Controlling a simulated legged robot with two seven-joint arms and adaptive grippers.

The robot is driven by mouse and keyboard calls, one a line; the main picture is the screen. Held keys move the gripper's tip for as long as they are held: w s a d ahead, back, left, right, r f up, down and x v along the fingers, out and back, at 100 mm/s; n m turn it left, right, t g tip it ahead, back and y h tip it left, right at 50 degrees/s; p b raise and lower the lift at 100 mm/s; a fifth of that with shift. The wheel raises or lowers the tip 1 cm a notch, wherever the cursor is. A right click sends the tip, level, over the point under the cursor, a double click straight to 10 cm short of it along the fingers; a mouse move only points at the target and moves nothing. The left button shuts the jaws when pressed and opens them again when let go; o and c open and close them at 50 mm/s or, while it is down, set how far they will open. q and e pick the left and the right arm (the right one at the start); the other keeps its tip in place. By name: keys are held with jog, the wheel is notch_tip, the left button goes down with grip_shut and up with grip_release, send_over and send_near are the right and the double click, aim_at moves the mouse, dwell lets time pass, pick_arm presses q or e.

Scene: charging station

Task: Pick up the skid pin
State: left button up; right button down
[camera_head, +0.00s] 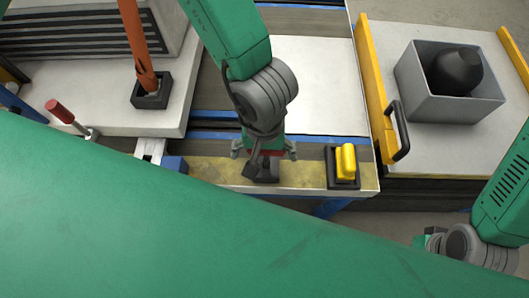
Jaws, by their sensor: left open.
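My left gripper (264,151) is open, pointing down over the front strip of the workbench. Its fingers are spread to either side of a small red piece above a black block (262,171). The gripper hides most of the red piece, and I cannot tell whether they touch. This may be the skid pin, but its shape is unclear. A yellow piece (346,162) stands in a black holder to the right. My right gripper (431,240) shows only in part at the lower right, beside its arm; its fingers are unclear.
The workbench has a white top (318,85). A grey box (450,106) with a dark rounded object stands on a yellow-railed cart with a black handle (400,132). An orange post (140,65) and red-handled lever (60,111) are at left. A green surface fills the foreground.

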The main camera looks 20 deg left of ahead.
pick_arm(q)
jog(key=shift+d, duration=0.5)
jog(key=c, duration=1.3)
jog(key=shift+o, duration=0.2)
jog(key=shift+a, duration=0.15)
jog(key=shift+a, duration=0.15)
